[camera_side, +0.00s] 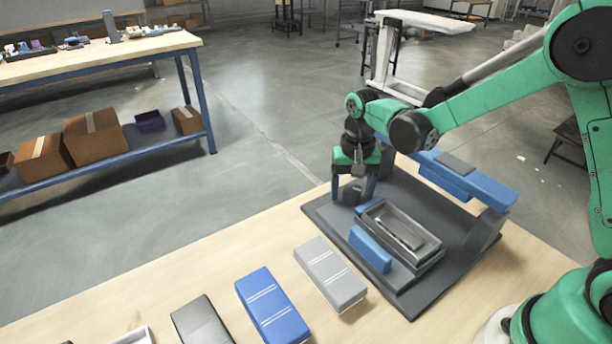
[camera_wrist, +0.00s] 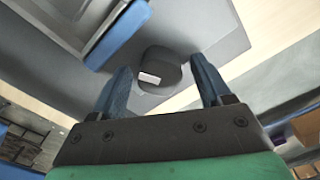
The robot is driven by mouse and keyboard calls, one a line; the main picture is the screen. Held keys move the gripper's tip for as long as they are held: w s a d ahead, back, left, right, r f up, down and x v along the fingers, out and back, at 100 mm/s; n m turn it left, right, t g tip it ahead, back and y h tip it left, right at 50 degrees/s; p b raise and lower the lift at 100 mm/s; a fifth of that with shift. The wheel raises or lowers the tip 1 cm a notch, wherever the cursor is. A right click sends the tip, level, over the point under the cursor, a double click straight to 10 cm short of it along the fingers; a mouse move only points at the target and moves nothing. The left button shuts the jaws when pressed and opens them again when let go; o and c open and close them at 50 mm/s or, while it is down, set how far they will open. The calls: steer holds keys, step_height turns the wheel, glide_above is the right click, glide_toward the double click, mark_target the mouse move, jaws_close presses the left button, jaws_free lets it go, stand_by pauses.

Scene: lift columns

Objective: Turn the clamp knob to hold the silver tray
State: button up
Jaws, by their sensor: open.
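The silver tray (camera_side: 429,247) sits in the fixture on a dark base plate, with a blue block (camera_side: 370,250) along its near side and another blue piece (camera_side: 369,206) at its left end. Part of the tray, with blue beside it, shows at the upper left of the wrist view (camera_wrist: 75,18). The clamp knob (camera_wrist: 160,72) is dark and round with a white mark on top. My gripper (camera_wrist: 160,66) is open and points down over the knob. In the side view my gripper (camera_side: 352,196) has a finger on either side of the knob; I cannot tell whether they touch it.
A blue beam (camera_side: 470,182) on a support stands behind the tray. Grey (camera_side: 330,275), blue (camera_side: 272,305) and black (camera_side: 202,322) blocks lie in a row on the wooden table (camera_side: 160,285). A shelved workbench (camera_side: 100,55) stands apart at the left.

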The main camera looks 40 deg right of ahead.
steer(key=shift+r, duration=3.5)
steer(key=n, duration=0.2)
steer(key=r+n, duration=0.1)
steer(key=n, duration=0.1)
steer(key=shift+n, duration=0.4)
steer(key=n, duration=0.4)
steer(key=shift+r, duration=0.35)
steer(key=shift+f, duration=4.35)
steer(key=c, duration=0.9)
steer(key=shift+o, duration=0.2)
